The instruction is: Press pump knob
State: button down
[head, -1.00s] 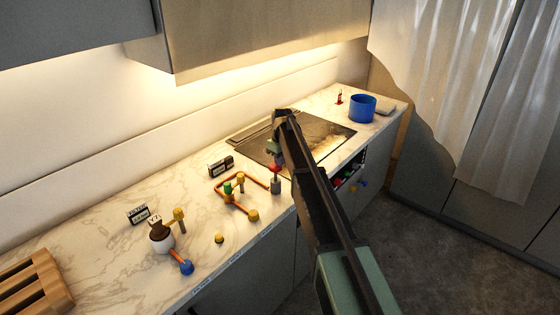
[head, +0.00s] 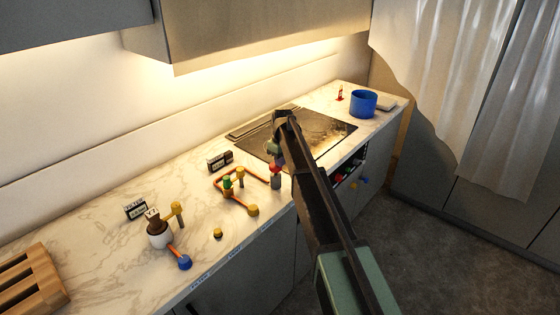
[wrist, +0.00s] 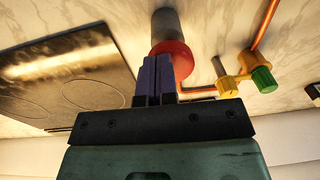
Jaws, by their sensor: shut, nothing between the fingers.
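The red pump knob (head: 275,168) sits on top of a short grey cylinder (head: 276,182) near the front edge of the counter. In the wrist view the red knob (wrist: 176,56) and its cylinder (wrist: 166,24) are just past my fingertips. My gripper (wrist: 157,62) is shut and empty, its two purple fingers side by side. The fingertips overlap the near side of the knob in the picture; whether they touch it I cannot tell. In the head view my gripper (head: 280,159) is just above the knob, partly hidden by my arm.
Orange pipes with yellow fittings (head: 253,210) and a green knob (head: 227,182) lie left of the pump. A dark cooktop (head: 315,128) is behind. A blue pot (head: 363,103) stands far right.

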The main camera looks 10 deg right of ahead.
notch_tip(320, 180, up, 13)
jog(key=p, duration=1.1)
jog(key=shift+d, duration=0.35)
jog(key=shift+f, duration=0.1)
jog(key=s+f+m+b, duration=0.2)
jog(key=s+f+b, duration=0.2)
jog(key=s, duration=0.9)
jog(key=s+a+f+m+b, duration=0.1)
jog(key=s+f+m+b, duration=0.2)
jog(key=s, duration=1.1)
jog(key=s+a+f+m+b, duration=0.1)
jog(key=s+f+b, duration=0.4)
jog(key=s, duration=0.8)
jog(key=shift+s+f+m+h, duration=0.3)
jog(key=shift+s+f+m, duration=0.05)
jog(key=shift+m, duration=0.45)
